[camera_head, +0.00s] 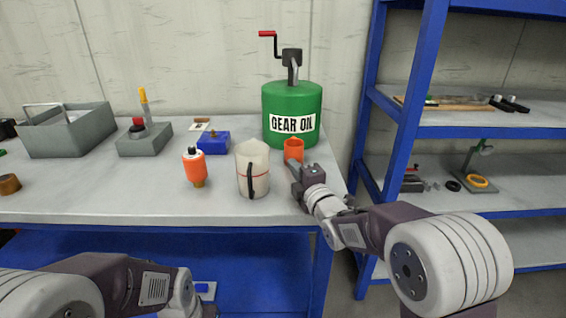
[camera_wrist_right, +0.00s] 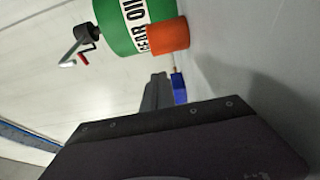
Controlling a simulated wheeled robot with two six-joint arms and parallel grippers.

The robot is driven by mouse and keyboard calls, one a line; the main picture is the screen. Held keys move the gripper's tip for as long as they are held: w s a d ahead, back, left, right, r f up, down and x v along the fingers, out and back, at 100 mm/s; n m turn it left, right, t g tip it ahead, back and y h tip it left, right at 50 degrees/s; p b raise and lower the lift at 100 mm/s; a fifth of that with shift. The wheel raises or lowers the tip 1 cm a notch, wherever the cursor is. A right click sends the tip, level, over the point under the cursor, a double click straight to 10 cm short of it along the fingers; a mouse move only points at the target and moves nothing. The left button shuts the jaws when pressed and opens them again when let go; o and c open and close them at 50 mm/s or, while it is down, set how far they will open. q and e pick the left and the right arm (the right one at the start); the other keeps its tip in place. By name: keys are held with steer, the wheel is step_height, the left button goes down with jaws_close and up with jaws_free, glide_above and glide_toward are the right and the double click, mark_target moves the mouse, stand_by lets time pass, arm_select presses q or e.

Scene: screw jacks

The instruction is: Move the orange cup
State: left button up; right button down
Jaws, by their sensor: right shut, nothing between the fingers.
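The orange cup (camera_head: 293,150) stands upright on the grey bench, in front of the green gear oil drum (camera_head: 285,98). In the right wrist view the cup (camera_wrist_right: 168,37) is just beyond the fingers, near the drum (camera_wrist_right: 122,25). My right gripper (camera_head: 296,172) is on the near side of the cup, close to its base. In the right wrist view its fingers (camera_wrist_right: 158,92) are shut and hold nothing; I cannot tell whether they touch the cup. My left arm shows at the bottom left, below the bench edge; its fingertips do not show.
A measuring jug (camera_head: 252,170) stands left of the cup, and an orange bottle (camera_head: 195,167) farther left. A blue box (camera_head: 213,142) and a grey toolbox (camera_head: 68,130) sit behind. Blue shelving (camera_head: 400,110) stands to the right. The front left of the bench is mostly clear.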

mark_target(294, 153)
steer(key=x, duration=1)
arm_select(q)
steer(key=shift+f, duration=0.1)
arm_select(e)
steer(key=shift+d, duration=0.1)
